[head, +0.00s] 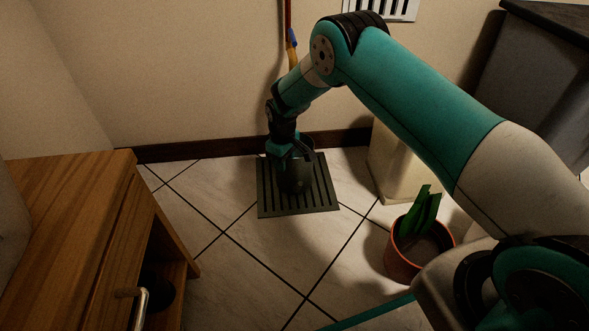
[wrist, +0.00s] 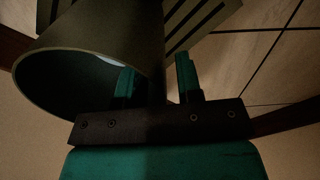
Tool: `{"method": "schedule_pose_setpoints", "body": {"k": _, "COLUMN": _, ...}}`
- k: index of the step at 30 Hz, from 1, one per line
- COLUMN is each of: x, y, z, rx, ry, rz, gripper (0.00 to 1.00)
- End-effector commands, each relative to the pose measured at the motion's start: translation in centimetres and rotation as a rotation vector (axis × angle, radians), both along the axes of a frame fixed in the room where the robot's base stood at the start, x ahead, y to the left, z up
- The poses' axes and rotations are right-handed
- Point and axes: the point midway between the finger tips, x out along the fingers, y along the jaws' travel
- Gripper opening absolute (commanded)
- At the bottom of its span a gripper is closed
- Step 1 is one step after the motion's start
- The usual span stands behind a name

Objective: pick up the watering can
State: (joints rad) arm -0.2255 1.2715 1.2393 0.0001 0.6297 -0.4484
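The watering can appears as a dark grey, round vessel (head: 296,183) on the slotted mat in the head view, partly hidden by my wrist. In the wrist view its wide open rim and dark wall (wrist: 75,65) fill the left side. I cannot make out a spout or handle. My gripper (head: 291,153) is at its top, pointing down. In the wrist view my gripper's two teal fingers (wrist: 157,75) stand apart. The left finger overlaps the can's opening and the right finger is outside its wall, with a gap beside it.
A dark slotted mat (head: 327,203) lies on the tiled floor. A potted plant (head: 402,262) and a pale bin-like box (head: 392,168) stand to the right. A wooden cabinet (head: 75,235) is at left. A pole (head: 289,38) leans at the back wall. Open tiles lie in front.

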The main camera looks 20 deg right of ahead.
Motion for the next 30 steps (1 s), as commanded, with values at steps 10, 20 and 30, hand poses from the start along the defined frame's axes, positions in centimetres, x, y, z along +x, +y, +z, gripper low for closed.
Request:
{"method": "schedule_pose_setpoints", "body": {"k": 10, "x": -0.04, "y": 0.00, "z": 0.04, "rx": -0.001, "ry": 0.001, "rz": 0.000, "gripper": 0.00}}
{"method": "schedule_pose_setpoints", "body": {"k": 20, "x": -0.04, "y": -0.02, "z": 0.03, "rx": -0.001, "ry": 0.001, "rz": 0.000, "gripper": 0.00}}
{"method": "schedule_pose_setpoints", "body": {"k": 30, "x": -0.05, "y": -0.03, "z": 0.03, "rx": 0.000, "ry": 0.002, "rz": 0.000, "gripper": 0.00}}
